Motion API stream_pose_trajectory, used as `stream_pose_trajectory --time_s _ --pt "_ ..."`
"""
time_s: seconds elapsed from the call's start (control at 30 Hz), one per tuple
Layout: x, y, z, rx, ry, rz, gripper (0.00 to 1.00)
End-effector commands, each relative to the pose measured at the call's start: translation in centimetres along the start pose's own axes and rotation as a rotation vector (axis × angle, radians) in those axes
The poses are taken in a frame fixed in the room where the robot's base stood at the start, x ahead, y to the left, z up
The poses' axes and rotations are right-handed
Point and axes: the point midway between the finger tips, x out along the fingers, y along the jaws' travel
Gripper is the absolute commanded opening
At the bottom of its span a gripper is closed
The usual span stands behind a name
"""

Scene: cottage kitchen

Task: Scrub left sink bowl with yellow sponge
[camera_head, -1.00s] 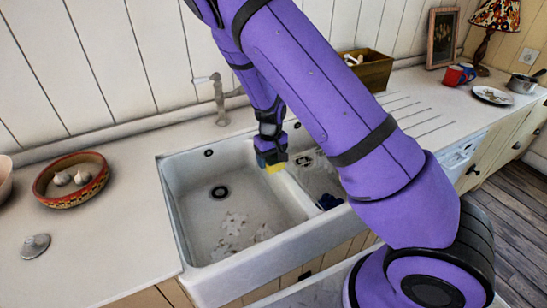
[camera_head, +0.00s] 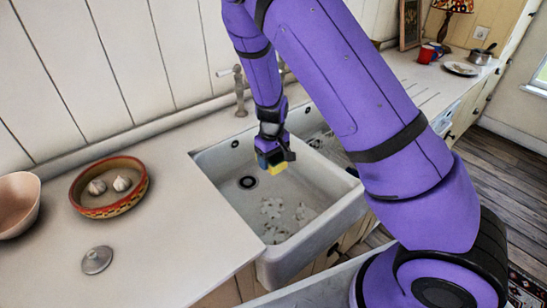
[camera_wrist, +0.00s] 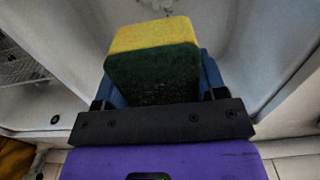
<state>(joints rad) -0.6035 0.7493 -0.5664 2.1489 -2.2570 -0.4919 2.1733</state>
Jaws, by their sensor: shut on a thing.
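My gripper (camera_head: 273,158) is shut on the yellow sponge (camera_head: 278,168), which has a dark green scouring side. In the wrist view the sponge (camera_wrist: 155,37) sticks out beyond the blue fingers of my gripper (camera_wrist: 155,80). The left sink bowl (camera_head: 231,207) is white, with a dark round drain and pale flakes or suds on its floor. In the head view the sponge hangs over this bowl, near its back and right side. I cannot tell whether it touches the bowl.
A red patterned bowl (camera_head: 111,206) with garlic bulbs, a pink bowl (camera_head: 16,205) and a metal lid (camera_head: 97,260) are on the left counter. The tap (camera_head: 239,92) stands behind the sink. The right bowl is partly hidden by my arm. Mugs and a plate (camera_head: 461,69) stand at the far right.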

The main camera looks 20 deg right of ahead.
Motion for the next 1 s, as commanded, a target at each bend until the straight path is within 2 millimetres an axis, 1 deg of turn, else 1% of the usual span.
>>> stream_pose_trajectory --time_s 0.27,1.0 --pt "1.6 0.1 0.0 0.002 -0.001 -0.001 0.43" --pt "8.0 0.0 0.0 0.000 -0.001 -0.001 0.43"
